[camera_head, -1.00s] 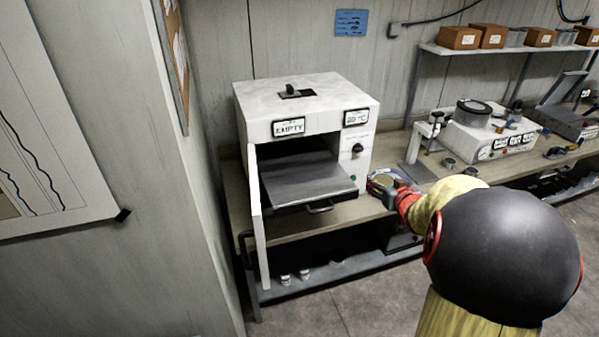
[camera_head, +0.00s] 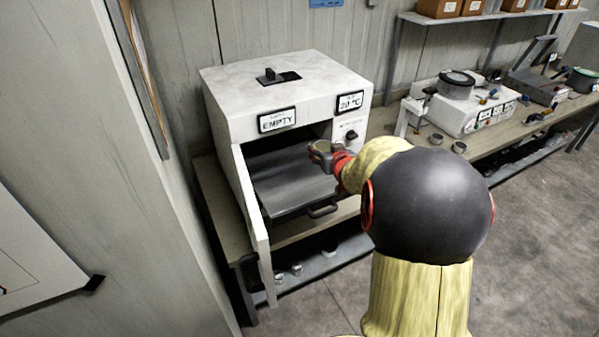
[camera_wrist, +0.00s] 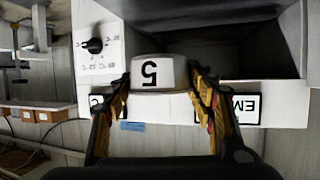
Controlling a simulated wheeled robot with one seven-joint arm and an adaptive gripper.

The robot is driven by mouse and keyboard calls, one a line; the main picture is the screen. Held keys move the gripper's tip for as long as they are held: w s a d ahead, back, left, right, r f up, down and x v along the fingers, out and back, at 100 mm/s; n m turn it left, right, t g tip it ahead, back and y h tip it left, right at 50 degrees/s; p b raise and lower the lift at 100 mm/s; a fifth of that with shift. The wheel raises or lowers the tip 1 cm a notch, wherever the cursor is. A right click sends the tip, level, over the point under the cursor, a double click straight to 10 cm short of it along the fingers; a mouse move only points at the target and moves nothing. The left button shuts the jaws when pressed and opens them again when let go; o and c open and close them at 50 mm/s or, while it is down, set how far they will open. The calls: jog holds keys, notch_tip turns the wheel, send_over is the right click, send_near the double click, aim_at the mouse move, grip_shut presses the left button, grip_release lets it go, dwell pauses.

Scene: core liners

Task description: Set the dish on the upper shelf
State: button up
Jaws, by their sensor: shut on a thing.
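My gripper (camera_wrist: 155,95) is shut on a white round dish marked 5 (camera_wrist: 152,72) in the wrist view. In the head view my gripper (camera_head: 324,154) is at the right side of the oven's opening, above the shelf's right edge; the dish cannot be made out clearly there. The white oven (camera_head: 285,95) has its door (camera_head: 252,220) open at the left. A flat grey shelf (camera_head: 285,180) inside it is bare where I see it. A dark edge with a handle (camera_head: 322,210) lies at its front. The oven's label reads EMPTY.
The oven's right front panel, with a knob (camera_head: 351,135), stands close to my gripper. The open door bounds the left side. The bench (camera_head: 480,147) to the right holds a white instrument (camera_head: 468,112) and small dishes. Small white items (camera_head: 296,268) lie on the rack below.

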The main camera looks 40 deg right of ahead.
jog(key=b, duration=0.2)
send_over(301, 176)
jog(key=f, duration=0.6)
jog(key=shift+s+d+f, duration=0.15)
jog(key=shift+s+d, duration=0.05)
jog(key=shift+s, duration=0.15)
jog(key=shift+w+a+f, duration=0.2)
jog(key=shift+f, duration=0.2)
jog(key=shift+w+f, duration=0.15)
jog(key=shift+f, duration=1.45)
jog(key=shift+f, duration=0.15)
jog(key=o, duration=1.4)
jog(key=shift+c, duration=0.2)
